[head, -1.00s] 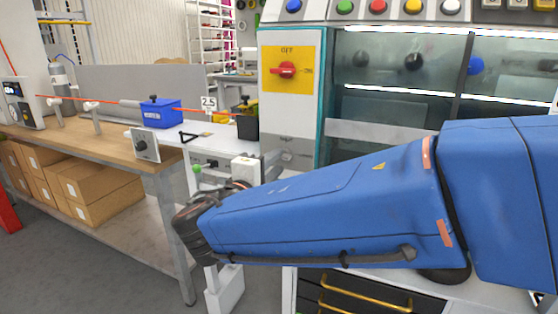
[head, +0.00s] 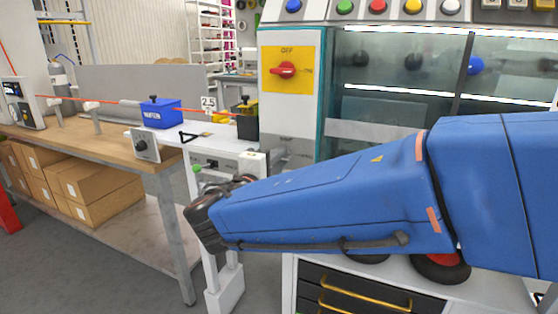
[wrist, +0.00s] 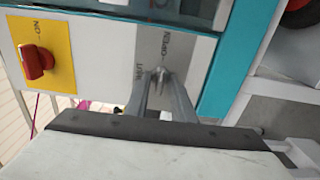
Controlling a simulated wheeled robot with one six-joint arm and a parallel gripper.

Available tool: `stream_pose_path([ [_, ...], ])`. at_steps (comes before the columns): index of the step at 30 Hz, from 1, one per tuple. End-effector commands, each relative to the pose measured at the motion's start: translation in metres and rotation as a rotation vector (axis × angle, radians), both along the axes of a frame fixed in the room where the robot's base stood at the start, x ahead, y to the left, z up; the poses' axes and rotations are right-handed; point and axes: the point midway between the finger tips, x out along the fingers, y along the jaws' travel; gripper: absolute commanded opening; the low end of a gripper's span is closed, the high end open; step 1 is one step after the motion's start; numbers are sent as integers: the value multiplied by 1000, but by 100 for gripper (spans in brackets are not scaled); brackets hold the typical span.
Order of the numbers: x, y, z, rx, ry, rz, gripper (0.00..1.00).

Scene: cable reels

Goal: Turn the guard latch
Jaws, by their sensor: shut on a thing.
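The guard latch sits on a grey plate (wrist: 182,55) marked with OPEN and a second, blurred word, on the white machine front. In the wrist view my gripper (wrist: 160,77) has its two grey fingers brought together at this plate, closed on the small latch handle (wrist: 158,72). The fingers hide most of the handle, so its exact angle is hard to read.
A red rotary switch (head: 286,70) on a yellow plate is above the latch; it also shows at left in the wrist view (wrist: 36,61). Glass guard windows (head: 400,85) lie to the right.

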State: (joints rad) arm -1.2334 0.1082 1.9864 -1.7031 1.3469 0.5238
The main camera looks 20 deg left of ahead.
Motion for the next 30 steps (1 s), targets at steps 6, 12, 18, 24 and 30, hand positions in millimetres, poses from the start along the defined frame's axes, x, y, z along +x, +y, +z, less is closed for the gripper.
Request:
stream_pose_path([
  [6,0,0,-1,-84,8,0,0],
  [12,0,0,-1,-236,19,0,0],
  [18,0,0,-1,-425,34,0,0],
  [24,0,0,-1,-614,49,0,0],
  [30,0,0,-1,-803,65,0,0],
])
